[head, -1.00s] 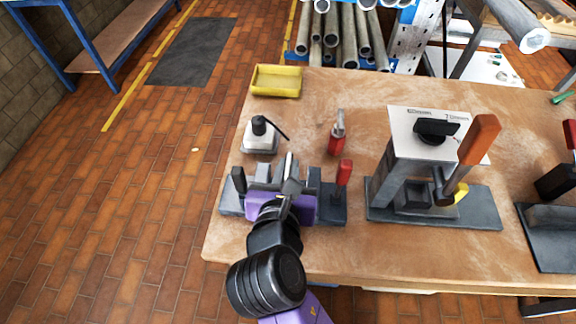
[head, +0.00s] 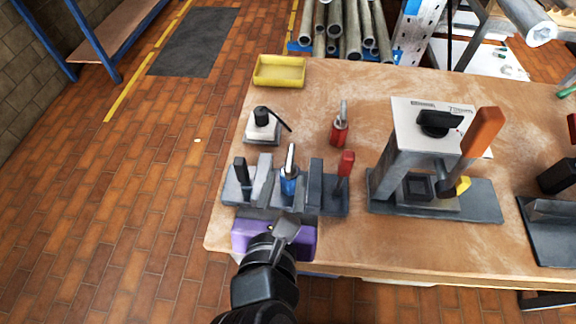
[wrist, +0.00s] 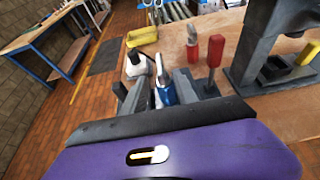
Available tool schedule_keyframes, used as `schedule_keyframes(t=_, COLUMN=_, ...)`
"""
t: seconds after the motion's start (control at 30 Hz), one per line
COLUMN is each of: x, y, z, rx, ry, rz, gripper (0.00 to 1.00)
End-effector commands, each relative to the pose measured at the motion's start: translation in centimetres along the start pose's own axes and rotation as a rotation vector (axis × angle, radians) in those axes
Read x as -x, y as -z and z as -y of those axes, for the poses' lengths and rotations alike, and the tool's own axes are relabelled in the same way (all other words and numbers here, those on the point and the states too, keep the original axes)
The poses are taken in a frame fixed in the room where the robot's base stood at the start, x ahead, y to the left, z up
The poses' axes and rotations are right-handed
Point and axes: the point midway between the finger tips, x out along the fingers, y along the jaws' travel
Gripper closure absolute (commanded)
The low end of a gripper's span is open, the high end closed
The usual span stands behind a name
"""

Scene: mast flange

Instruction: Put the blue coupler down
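The coupler's lower end is hidden.
A red-bodied tool (head: 339,131) stands behind the fixture. A black-topped device (head: 262,128) and a yellow tray (head: 279,72) are farther back. A grey stand with an orange handle (head: 481,132) is at right. The fixture's red lever (head: 346,164) rises close by.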

Motion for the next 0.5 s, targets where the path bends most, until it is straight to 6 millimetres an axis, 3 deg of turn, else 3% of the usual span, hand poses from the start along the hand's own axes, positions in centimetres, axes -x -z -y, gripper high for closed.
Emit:
schedule_keyframes(t=0.2, x=2.8, y=0.0, z=0.0, rx=0.001, ry=-0.001, rz=0.0, gripper=0.66)
schedule_keyframes(t=0.5, x=3.5, y=0.0, z=0.0, rx=0.0, ry=0.001, rz=-0.001, gripper=0.66)
